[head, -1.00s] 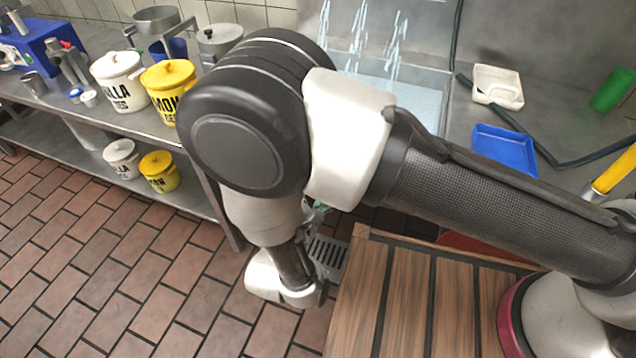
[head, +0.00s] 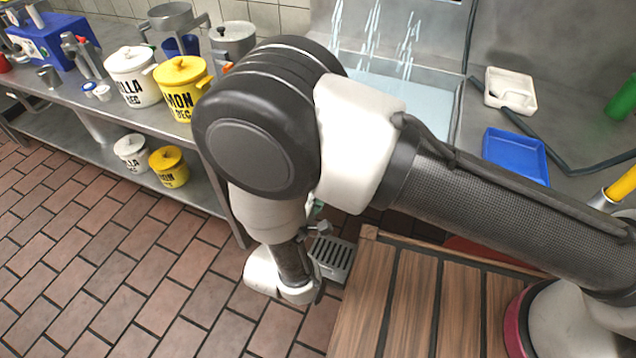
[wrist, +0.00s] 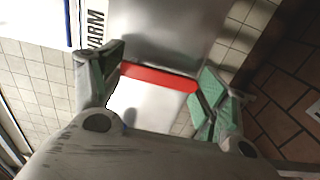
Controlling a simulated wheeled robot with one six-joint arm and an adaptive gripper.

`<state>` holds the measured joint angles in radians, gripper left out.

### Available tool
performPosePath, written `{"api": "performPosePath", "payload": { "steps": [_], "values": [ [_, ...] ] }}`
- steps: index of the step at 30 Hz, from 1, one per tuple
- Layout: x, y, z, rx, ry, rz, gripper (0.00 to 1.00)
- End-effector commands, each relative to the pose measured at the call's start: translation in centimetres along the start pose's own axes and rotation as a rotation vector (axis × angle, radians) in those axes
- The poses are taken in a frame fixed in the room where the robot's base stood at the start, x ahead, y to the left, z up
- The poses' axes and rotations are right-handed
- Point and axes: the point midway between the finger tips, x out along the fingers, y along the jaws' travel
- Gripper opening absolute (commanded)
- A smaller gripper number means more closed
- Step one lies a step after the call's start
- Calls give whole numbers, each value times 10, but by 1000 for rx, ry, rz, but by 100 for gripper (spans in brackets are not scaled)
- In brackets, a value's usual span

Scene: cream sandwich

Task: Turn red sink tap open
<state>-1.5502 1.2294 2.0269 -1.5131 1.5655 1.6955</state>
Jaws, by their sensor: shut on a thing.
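The red tap handle (wrist: 172,80) shows in the wrist view as a flat red bar. It spans the gap between the two green-padded fingers of my gripper (wrist: 160,74), which is shut on it. A pale metal surface lies around the bar. In the head view my arm hides the red handle and most of my gripper. Several streams of water (head: 372,35) fall into the sink basin (head: 415,100) at the top middle.
A steel counter at the left holds white and yellow pots (head: 183,88). A blue tray (head: 515,156) and a white tray (head: 510,91) lie right of the sink. A wooden slatted surface (head: 350,310) is in front. Tiled floor (head: 110,260) is clear at the left.

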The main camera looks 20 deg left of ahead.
Motion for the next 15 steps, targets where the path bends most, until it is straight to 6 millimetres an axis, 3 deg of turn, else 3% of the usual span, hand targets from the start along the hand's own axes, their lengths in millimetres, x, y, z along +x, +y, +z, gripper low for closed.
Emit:
{"api": "performPosePath", "payload": {
  "steps": [11, 12, 15],
  "values": [
    [0, -4, 2, 3, -1, -7, 32],
    [0, -4, 2, 3, -1, -7, 77],
    [0, -3, 2, 3, 0, -6, 95]
  ]
}}
